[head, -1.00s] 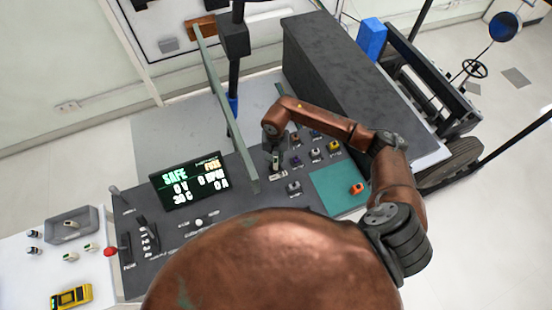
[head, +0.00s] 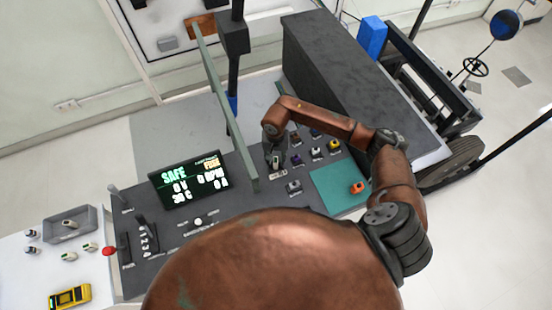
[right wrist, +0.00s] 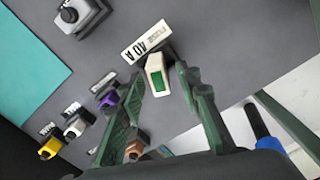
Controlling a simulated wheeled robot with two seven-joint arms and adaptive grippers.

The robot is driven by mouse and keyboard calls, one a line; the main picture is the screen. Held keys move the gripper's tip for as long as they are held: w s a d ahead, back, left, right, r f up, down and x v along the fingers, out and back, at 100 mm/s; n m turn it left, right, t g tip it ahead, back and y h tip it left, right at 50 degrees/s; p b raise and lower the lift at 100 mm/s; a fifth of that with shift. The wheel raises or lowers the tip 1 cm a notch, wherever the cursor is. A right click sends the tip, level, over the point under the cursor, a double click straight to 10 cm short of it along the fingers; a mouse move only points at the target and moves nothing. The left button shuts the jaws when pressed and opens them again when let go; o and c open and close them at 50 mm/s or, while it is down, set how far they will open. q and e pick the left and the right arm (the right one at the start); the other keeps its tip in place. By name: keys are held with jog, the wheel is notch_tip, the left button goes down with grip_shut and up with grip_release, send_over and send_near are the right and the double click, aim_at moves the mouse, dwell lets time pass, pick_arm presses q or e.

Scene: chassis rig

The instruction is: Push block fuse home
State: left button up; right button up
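The block fuse (right wrist: 157,80) is white with a green window and stands on the dark panel beside a white label (right wrist: 147,40) reading "FUSE 40 A". My right gripper (right wrist: 163,75) has its two green fingers spread, one on each side of the fuse, with a visible gap at least on the right. In the head view my right gripper (head: 276,162) points down at the panel (head: 245,200), and the fuse is mostly hidden there. I cannot tell how deep the fuse sits. My left gripper is not in view.
Several coloured connectors, including a purple one (right wrist: 108,99) and a yellow one (right wrist: 50,148), stand near the gripper. A teal mat (head: 335,200) holds an orange block (head: 357,188).

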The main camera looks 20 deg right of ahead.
aim_at(275, 159)
jog(key=shift+r+p, duration=0.45)
jog(key=shift+p, duration=0.15)
notch_tip(275, 159, up, 12)
jog(key=b, duration=0.2)
dwell(0.3)
